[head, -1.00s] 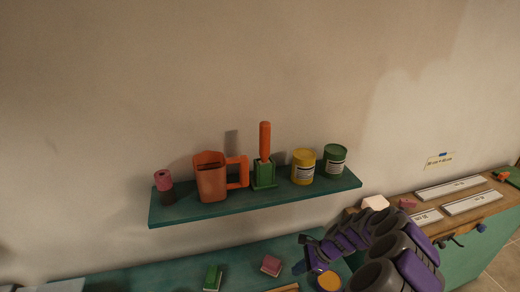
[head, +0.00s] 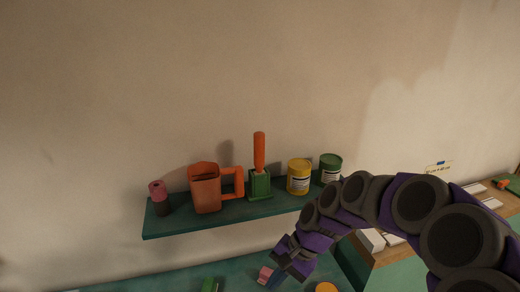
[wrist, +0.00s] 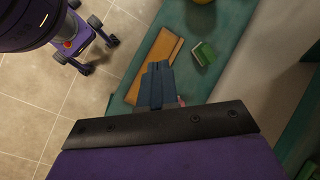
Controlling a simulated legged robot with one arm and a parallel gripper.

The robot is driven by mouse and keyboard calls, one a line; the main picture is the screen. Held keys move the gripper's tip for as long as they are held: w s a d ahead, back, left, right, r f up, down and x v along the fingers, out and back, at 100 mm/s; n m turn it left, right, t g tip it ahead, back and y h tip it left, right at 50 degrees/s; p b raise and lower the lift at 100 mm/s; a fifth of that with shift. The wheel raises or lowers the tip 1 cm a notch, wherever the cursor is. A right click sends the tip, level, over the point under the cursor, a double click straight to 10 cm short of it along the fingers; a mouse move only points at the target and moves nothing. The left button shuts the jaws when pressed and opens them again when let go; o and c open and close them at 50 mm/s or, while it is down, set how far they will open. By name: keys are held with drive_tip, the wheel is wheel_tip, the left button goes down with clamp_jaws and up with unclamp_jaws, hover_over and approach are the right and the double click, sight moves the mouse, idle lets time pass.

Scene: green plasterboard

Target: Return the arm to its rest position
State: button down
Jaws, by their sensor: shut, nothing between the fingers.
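My arm, purple with dark grey joints, reaches from the lower right across the head view. My gripper (head: 285,262) points down and left above the lower green surface (head: 165,280), in front of the wall shelf. In the wrist view its fingers (wrist: 158,82) are together, with nothing between them. A pink block (head: 265,274) shows right beside the gripper in the head view. In the wrist view a bit of pink shows behind the fingers, mostly hidden. Whether they touch cannot be told.
The green shelf (head: 222,216) holds a pink-and-dark cylinder (head: 160,198), an orange jug (head: 206,188), an orange-handled tool in a green holder (head: 259,170), a yellow can (head: 299,177) and a green can (head: 330,168).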

drive_tip(key=s+d+r+n+h, duration=0.1)
drive_tip(key=s+d+n+h, duration=0.1)
drive_tip(key=s, duration=0.6)
drive_tip(key=s+d+r+n+h, duration=0.1)
drive_tip(key=s+d, duration=0.3)
drive_tip(key=s, duration=0.4)
drive_tip(key=s+d+r+n+h, duration=0.1)
drive_tip(key=s+d+n+h, duration=0.2)
drive_tip(key=s, duration=0.5)
drive_tip(key=shift+s+d+r, duration=0.25)
drive_tip(key=shift+s+d, duration=0.15)
drive_tip(key=shift+d, duration=0.05)
drive_tip(key=shift+d, duration=0.2)
